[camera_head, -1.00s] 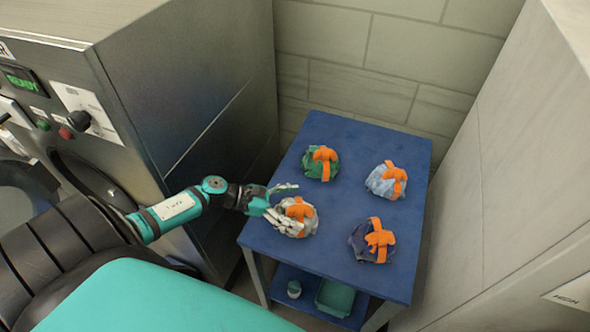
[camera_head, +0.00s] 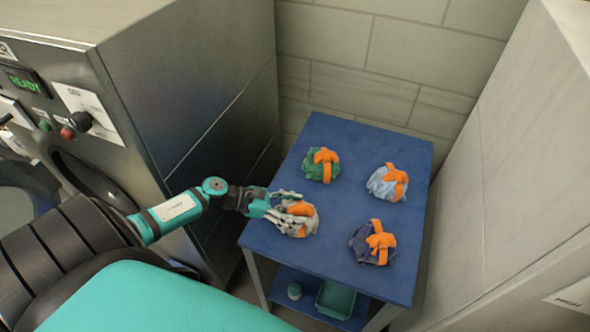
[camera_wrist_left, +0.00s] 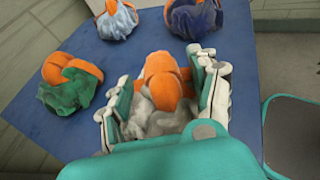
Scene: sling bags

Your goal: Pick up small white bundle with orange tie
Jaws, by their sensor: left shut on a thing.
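The small white bundle with an orange tie (camera_head: 304,223) sits at the front left of the blue table (camera_head: 335,255). My left gripper (camera_head: 291,212) reaches in from the left and is shut on this bundle, with fingers on both sides of it. In the left wrist view the bundle (camera_wrist_left: 163,98) lies between the fingers of my left gripper (camera_wrist_left: 165,88), its orange tie facing up. Part of the bundle is hidden by the fingers and palm. It appears to rest on the table. My right gripper is not in view.
A green bundle (camera_head: 314,172), a light blue bundle (camera_head: 381,186) and a dark blue bundle (camera_head: 362,246), all with orange ties, stand apart on the table. A steel machine (camera_head: 190,90) is at left, a pale panel (camera_head: 500,190) at right. A lower shelf holds a teal bin (camera_head: 335,299).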

